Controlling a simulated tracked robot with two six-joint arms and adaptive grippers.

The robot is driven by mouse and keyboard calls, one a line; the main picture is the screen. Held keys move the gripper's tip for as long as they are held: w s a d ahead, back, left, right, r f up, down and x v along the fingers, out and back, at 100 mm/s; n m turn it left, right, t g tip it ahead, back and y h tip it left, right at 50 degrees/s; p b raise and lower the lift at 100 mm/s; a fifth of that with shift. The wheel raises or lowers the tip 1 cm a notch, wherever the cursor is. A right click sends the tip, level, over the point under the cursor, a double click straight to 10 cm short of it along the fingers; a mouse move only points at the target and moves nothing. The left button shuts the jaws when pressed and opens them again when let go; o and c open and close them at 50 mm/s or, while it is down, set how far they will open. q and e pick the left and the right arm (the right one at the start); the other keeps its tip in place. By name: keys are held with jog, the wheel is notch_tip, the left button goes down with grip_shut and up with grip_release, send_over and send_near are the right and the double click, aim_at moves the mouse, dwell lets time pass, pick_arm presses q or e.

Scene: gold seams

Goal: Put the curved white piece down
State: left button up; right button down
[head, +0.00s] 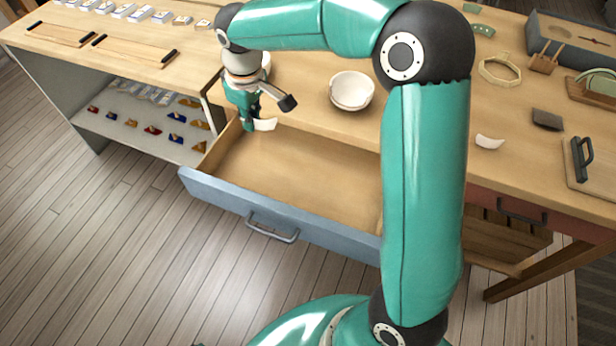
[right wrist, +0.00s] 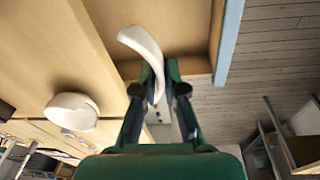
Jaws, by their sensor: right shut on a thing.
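My right gripper (head: 262,108) is shut on a curved white piece (head: 265,124). It holds the piece over the back left part of an open, empty-looking drawer (head: 310,178). In the right wrist view the curved piece (right wrist: 142,44) sticks out from between the fingertips of my right gripper (right wrist: 160,88), with part of it hidden between the fingers. A second curved white piece (head: 489,142) lies on the table to the right. My left gripper is not in view.
A white bowl (head: 351,90) stands on the wooden table (head: 330,125) behind the drawer. A shelf (head: 140,130) with several small coloured items is at the left. An octagonal wooden frame (head: 498,70) and a dark block (head: 547,119) lie at the right.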

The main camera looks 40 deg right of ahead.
jog(key=d+b, duration=0.1)
pick_arm(q)
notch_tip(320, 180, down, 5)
jog(key=b, duration=0.2)
jog(key=shift+b, duration=0.4)
pick_arm(e)
send_near(269, 174)
jog(key=shift+n, duration=0.4)
jog(key=f, duration=0.4)
jog(key=w+f, duration=0.1)
jog(key=f, duration=0.2)
jog(key=shift+d, duration=0.1)
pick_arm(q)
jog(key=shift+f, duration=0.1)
pick_arm(e)
jog(key=c, duration=1.7)
grip_release()
jog(key=o, duration=0.5)
jog(key=shift+c, duration=0.2)
